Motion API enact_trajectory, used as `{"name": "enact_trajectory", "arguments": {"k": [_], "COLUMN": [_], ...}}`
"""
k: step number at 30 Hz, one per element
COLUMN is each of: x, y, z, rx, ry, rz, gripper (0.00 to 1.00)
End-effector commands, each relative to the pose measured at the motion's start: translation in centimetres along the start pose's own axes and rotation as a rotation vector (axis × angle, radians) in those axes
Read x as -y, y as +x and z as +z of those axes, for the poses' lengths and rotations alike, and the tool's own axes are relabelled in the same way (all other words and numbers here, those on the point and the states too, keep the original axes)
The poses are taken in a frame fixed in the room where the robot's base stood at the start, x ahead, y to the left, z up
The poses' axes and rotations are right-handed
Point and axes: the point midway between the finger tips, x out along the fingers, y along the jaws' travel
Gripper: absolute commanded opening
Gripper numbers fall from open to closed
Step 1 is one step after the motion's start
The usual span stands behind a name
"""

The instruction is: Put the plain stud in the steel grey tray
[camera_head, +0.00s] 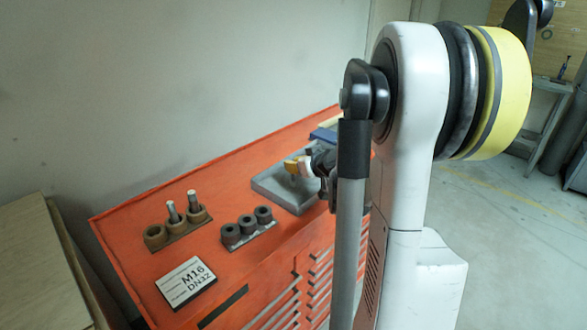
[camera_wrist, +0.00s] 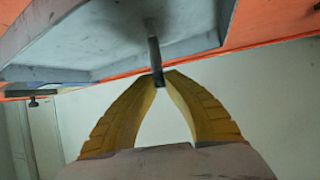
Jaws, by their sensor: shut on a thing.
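My gripper (camera_wrist: 160,76), with yellow fingers, is shut on a thin grey stud (camera_wrist: 154,50), gripped at one end between the fingertips. The stud's far end points at the floor of the steel grey tray (camera_wrist: 75,35); I cannot tell if it touches. In the head view my gripper (camera_head: 296,167) is over the grey tray (camera_head: 270,185), which lies on the orange cabinet top. The stud is too small to make out clearly there. My arm hides the tray's right side.
On the orange cabinet (camera_head: 140,215), a brown holder (camera_head: 178,228) has several cups, two with upright studs (camera_head: 194,199). Dark cylinders (camera_head: 246,225) stand on a strip beside it. A blue thing (camera_head: 323,134) is behind the tray.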

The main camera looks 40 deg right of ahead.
Motion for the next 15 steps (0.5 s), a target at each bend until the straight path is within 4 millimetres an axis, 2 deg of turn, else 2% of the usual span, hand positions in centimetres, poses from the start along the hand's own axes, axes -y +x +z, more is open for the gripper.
{"name": "enact_trajectory", "arguments": {"k": [10,11,12,15], "x": [-0.01,-0.01,-0.01,-0.01], "y": [0.19,0.16,0.13,0.12], "z": [0.38,0.34,0.29,0.27], "rx": [0.000,0.000,0.000,0.000], "ry": [0.000,0.000,0.000,0.000], "rz": [0.000,0.000,0.000,0.000], "gripper": [0.00,0.17,0.29,0.29]}}
